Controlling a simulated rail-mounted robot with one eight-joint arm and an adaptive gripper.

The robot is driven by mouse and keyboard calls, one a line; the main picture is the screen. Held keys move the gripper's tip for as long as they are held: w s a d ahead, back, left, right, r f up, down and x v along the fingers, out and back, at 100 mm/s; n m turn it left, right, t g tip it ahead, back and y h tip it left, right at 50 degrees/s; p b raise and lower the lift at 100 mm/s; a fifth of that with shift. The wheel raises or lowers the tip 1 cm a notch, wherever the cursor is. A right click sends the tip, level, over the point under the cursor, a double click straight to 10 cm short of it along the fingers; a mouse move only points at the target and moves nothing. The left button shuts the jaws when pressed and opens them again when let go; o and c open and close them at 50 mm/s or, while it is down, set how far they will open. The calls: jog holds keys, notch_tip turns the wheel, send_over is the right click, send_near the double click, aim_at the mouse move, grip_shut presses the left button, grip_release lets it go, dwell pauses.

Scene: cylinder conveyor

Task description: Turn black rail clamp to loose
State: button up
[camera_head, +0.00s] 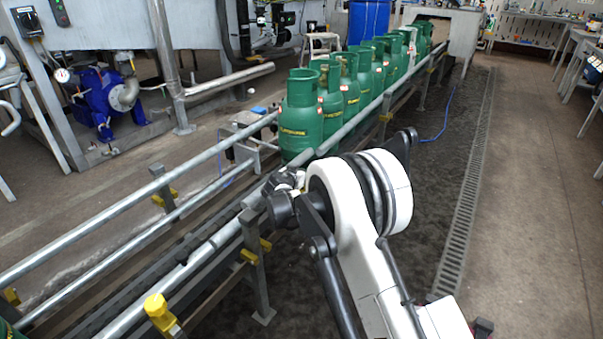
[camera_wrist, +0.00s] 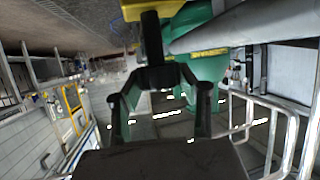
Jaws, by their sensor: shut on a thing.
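The black rail clamp (camera_wrist: 151,38) shows in the wrist view as a dark upright bar ending in a block between my fingertips. It meets a yellow part at the top edge. My gripper (camera_wrist: 158,77) has both fingers closed around the block's lower end. In the head view my white and black arm reaches to the near guide rail (camera_head: 215,243), beside the front green cylinder. There my wrist and the dark parts at the rail hide the clamp, and I cannot separate it from the gripper. Its turned position cannot be told.
A row of green gas cylinders (camera_head: 301,118) stands on the conveyor, running away to the back. Yellow clamps (camera_head: 160,311) sit on the rail posts. A blue pump (camera_head: 98,100) stands at the left. The floor (camera_head: 535,190) right of the drain grate is clear.

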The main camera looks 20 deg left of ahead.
jog(key=shift+f, duration=0.1)
jog(key=o, duration=1.2)
jog(key=v, duration=1.2)
